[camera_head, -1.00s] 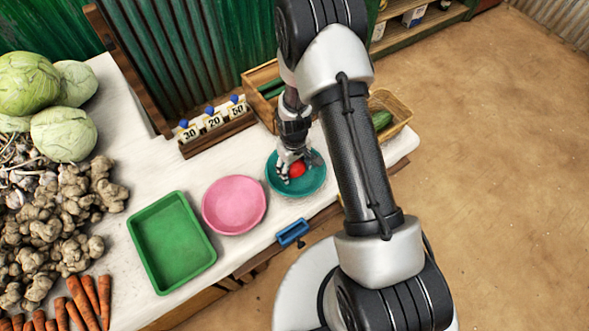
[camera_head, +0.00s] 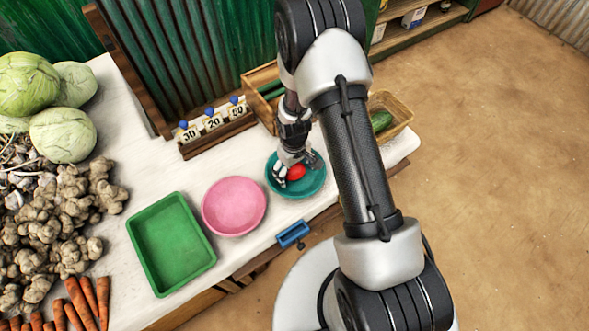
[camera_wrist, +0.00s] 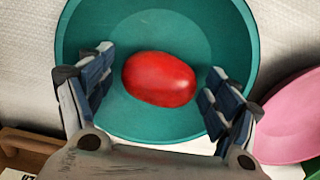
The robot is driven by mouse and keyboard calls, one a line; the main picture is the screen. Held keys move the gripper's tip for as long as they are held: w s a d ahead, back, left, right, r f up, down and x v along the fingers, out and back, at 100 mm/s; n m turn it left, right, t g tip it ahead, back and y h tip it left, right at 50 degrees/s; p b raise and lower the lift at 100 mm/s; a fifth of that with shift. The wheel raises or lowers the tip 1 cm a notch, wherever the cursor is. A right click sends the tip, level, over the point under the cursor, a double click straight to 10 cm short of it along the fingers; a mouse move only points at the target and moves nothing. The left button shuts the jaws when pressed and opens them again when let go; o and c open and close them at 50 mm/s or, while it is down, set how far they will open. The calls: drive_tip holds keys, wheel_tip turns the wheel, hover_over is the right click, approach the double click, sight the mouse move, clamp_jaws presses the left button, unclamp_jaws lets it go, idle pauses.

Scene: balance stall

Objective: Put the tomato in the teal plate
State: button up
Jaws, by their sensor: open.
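The red tomato (camera_wrist: 159,79) lies inside the teal plate (camera_wrist: 170,22), on its bottom, in the wrist view. In the head view the tomato (camera_head: 296,172) shows in the teal plate (camera_head: 307,189) beside the fingers. My gripper (camera_wrist: 155,92) is open, with one finger on each side of the tomato and a visible gap on both sides. The fingertips are over the plate. In the head view my gripper (camera_head: 294,166) comes down into the plate from above, and part of the plate is hidden by it.
A pink bowl (camera_head: 234,206) stands just left of the teal plate, and a green tray (camera_head: 172,245) further left. Price signs (camera_head: 213,122) stand behind. A basket (camera_head: 397,110) is at the right. A blue item (camera_head: 293,234) sits at the table's front edge.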

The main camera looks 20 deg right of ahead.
drive_tip(key=shift+r, duration=0.1)
wheel_tip(320, 180, up, 12)
drive_tip(key=p, duration=0.4)
wheel_tip(320, 180, up, 12)
drive_tip(key=t, duration=0.1)
hover_over(294, 168)
drive_tip(key=s+r+m, duration=0.2)
drive_tip(key=s+r, duration=0.2)
drive_tip(key=r, duration=0.4)
drive_tip(key=s+r+m+t, duration=0.1)
drive_tip(key=s+r, duration=0.5)
drive_tip(key=s, duration=0.2)
drive_tip(key=s+r+m+t, duration=0.1)
drive_tip(key=s+r+t, duration=0.1)
drive_tip(key=s+r, duration=0.4)
drive_tip(key=s, duration=0.3)
drive_tip(key=shift+s+d+r, duration=0.25)
drive_tip(key=shift+d+r, duration=0.05)
drive_tip(key=shift+r, duration=0.1)
